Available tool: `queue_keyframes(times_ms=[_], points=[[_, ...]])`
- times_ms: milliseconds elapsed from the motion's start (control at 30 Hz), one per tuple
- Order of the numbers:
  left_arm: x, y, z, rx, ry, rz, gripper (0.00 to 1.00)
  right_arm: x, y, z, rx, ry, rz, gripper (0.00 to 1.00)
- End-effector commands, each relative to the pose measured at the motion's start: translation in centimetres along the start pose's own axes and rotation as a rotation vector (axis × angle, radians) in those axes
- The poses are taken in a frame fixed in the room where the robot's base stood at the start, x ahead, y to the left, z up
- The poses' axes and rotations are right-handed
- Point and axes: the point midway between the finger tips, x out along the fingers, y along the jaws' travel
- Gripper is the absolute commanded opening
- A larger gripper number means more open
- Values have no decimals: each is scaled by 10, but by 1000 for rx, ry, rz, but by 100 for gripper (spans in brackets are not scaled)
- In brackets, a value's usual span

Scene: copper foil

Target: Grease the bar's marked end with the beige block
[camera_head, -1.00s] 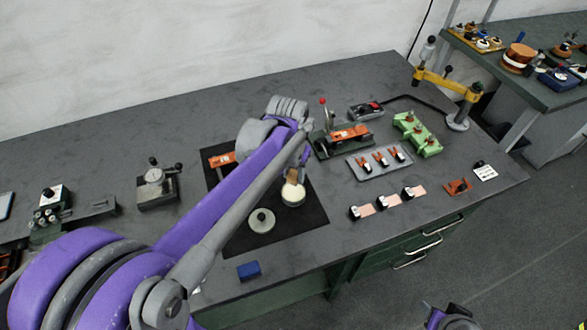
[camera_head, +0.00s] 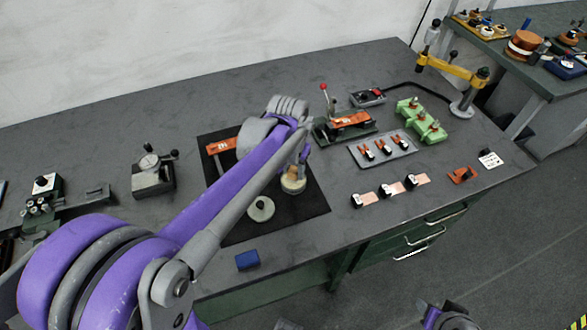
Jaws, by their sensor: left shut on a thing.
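My left gripper (camera_head: 302,157) reaches over the dark mat and points down at a small round pot (camera_head: 293,186) with pale contents. It is shut on the small beige block (camera_head: 293,172), which is at the pot's top; I cannot tell how deep it sits. The block is small and partly hidden by the gripper. A flat round lid (camera_head: 261,209) with a dark knob lies on the mat just left of the pot. An orange-copper bar (camera_head: 221,145) with a white mark lies at the mat's back left, partly behind my arm.
The dark mat (camera_head: 309,207) lies on a grey bench. A blue block (camera_head: 247,260) is at the front edge. A lever tool with a copper piece (camera_head: 350,120), a grey tray (camera_head: 382,149) and a green block (camera_head: 421,122) stand at right. A grey device (camera_head: 152,175) stands left.

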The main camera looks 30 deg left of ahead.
Motion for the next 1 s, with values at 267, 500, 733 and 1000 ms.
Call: queue_keyframes(times_ms=[267,500,733,1000], points=[[1,0,0,0,0,0,0,0,0,0,0,0,0,50],[4,0,1,0,0,0,0,2,0,2,0,-1,0,50],[6,0,1,0,0,0,0,4,0,3,0,-2,0,50],[10,0,1,0,0,0,0,6,0,5,0,-3,0,50]])
